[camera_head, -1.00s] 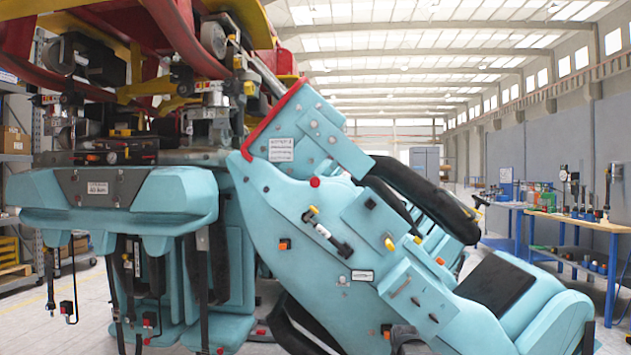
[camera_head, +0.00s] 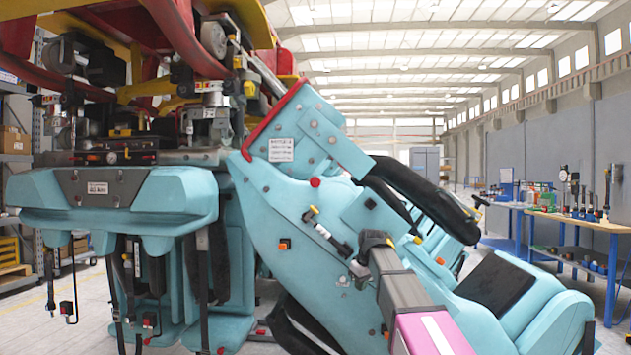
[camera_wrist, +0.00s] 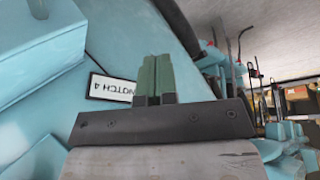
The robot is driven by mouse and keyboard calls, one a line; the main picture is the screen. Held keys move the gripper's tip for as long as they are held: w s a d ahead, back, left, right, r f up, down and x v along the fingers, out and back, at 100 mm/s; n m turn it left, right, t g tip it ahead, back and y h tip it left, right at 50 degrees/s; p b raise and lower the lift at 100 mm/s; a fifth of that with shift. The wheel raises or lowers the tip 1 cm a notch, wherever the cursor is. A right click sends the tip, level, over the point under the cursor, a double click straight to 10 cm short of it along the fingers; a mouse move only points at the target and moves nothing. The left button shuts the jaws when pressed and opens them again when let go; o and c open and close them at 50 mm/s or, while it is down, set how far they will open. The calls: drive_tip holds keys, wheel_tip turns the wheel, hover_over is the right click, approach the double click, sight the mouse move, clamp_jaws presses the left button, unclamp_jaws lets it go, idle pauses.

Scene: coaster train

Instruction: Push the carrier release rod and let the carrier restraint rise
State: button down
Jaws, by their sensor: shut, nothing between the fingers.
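The carrier is a light blue seat shell (camera_head: 285,215) with red edging, tilted in the head view. Its black padded restraint (camera_head: 420,195) slants down to the right. A rod with a yellow tip and black sleeve (camera_head: 330,233) lies on the side panel; I cannot tell whether it is the release rod. My gripper (camera_head: 357,268) is at the side panel, just right of this rod's lower end. In the wrist view, its green fingers (camera_wrist: 155,78) are together and empty, beside a "NOTCH 4" label (camera_wrist: 111,88). Contact with the panel cannot be told.
A red and yellow track structure (camera_head: 190,40) hangs above the carrier at the upper left. A workbench (camera_head: 570,215) with tools stands at the right, and shelving (camera_head: 15,150) at the far left. Floor shows between carrier and bench.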

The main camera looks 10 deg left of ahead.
sight(315, 179)
drive_tip(key=s+a+r+n, duration=0.1)
drive_tip(key=a+r, duration=0.3)
drive_tip(key=r, duration=1)
drive_tip(key=s+a+r+n+t+y, duration=0.1)
drive_tip(key=a+r+n, duration=0.3)
drive_tip(key=r, duration=1)
drive_tip(key=s+a+r+n+t+y, duration=0.1)
drive_tip(key=a+r, duration=0.3)
drive_tip(key=r, duration=1)
drive_tip(key=shift+s+a+r+n, duration=0.15)
drive_tip(key=shift+s+r+n, duration=0.25)
drive_tip(key=shift+n, duration=0.4)
drive_tip(key=x, duration=0.3)
drive_tip(key=w+r+x, duration=0.1)
drive_tip(key=x, duration=0.3)
drive_tip(key=w+x, duration=0.1)
drive_tip(key=x, duration=0.3)
drive_tip(key=shift+w+r, duration=0.1)
drive_tip(key=shift+w, duration=0.75)
